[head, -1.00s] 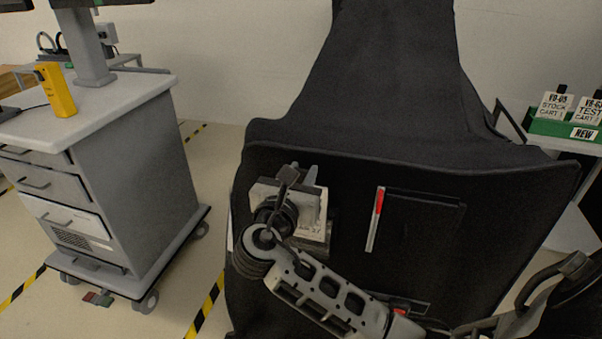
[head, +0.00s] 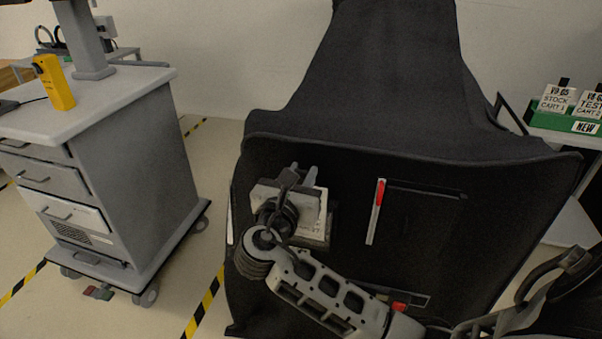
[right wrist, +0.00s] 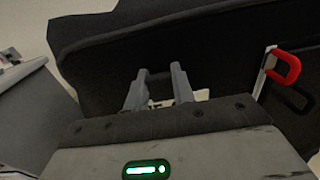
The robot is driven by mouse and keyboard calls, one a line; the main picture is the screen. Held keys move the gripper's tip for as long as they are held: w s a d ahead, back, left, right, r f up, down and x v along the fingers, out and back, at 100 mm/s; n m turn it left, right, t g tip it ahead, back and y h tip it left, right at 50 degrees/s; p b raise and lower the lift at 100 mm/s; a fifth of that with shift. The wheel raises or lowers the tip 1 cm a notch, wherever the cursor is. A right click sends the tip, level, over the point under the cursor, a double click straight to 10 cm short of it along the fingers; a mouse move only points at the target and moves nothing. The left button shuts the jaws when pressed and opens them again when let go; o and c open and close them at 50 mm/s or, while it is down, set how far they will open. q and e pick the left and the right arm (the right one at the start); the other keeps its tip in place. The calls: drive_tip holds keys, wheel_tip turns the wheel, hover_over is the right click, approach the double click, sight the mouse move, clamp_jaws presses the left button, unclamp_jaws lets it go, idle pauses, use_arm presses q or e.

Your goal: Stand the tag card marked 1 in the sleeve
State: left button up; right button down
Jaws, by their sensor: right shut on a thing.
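A white tag card (head: 316,226) with small dark print stands against the front of the black cover; its number is too small to read surely. It also shows as a pale patch in the right wrist view (right wrist: 200,95). My right gripper (head: 303,178) is shut on the card, hiding its upper left part. Its two fingers also show in the right wrist view (right wrist: 158,80). A dark sleeve (head: 320,244) is on the cover around the card's lower edge; how deep the card sits in it cannot be told. My left gripper is not in view.
A green box (head: 562,122) with lettered cards is at the right. A grey drawer cart (head: 130,160) stands at the left, with floor between.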

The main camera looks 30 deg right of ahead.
drive_tip(key=c, duration=1.1)
unclamp_jaws()
drive_tip(key=v, duration=1.2)
